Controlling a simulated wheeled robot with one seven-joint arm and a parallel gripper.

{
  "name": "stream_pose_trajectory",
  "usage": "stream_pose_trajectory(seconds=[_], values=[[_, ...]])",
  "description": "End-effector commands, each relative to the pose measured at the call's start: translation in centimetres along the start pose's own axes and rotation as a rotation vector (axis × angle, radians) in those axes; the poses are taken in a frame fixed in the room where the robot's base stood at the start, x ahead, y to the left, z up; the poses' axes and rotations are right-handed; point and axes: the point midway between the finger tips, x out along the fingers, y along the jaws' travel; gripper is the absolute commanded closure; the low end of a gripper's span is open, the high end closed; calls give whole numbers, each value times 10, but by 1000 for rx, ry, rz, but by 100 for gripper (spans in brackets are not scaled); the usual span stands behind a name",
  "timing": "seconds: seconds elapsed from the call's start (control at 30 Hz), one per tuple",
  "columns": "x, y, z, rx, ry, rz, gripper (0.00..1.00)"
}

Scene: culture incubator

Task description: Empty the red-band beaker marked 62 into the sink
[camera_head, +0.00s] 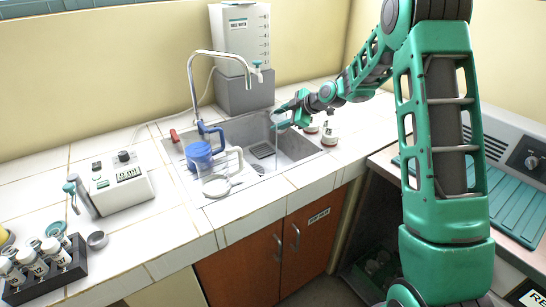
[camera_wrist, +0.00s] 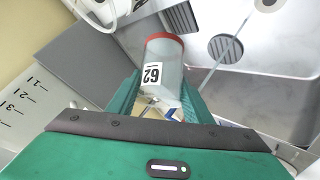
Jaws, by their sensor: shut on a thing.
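The beaker marked 62 (camera_wrist: 170,55), clear with a red band at its rim, sits between the fingers of my gripper (camera_wrist: 160,100) in the wrist view. My gripper is shut on it. In the head view my gripper (camera_head: 281,119) is over the right part of the steel sink (camera_head: 303,147), and the beaker is hard to make out there. The drain (camera_wrist: 226,48) shows beyond the beaker in the wrist view. A thin pale vertical streak shows below my gripper in the head view; I cannot tell if it is liquid. The beaker's exact tilt and contents are unclear.
A curved tap (camera_head: 193,80) rises behind the sink. A blue jug (camera_head: 199,154) and a clear jug (camera_head: 232,158) stand at the sink's left. A water tank (camera_head: 240,45) stands behind. Small vessels (camera_head: 329,138) stand on the counter at right.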

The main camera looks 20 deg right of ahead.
Motion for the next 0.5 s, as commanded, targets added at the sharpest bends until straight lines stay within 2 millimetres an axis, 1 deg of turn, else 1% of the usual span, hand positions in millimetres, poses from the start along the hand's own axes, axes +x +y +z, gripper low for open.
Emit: stream_pose_trajectory(seconds=[0.5], values=[[-4, -1, -1, -39, -1, 43, 89]])
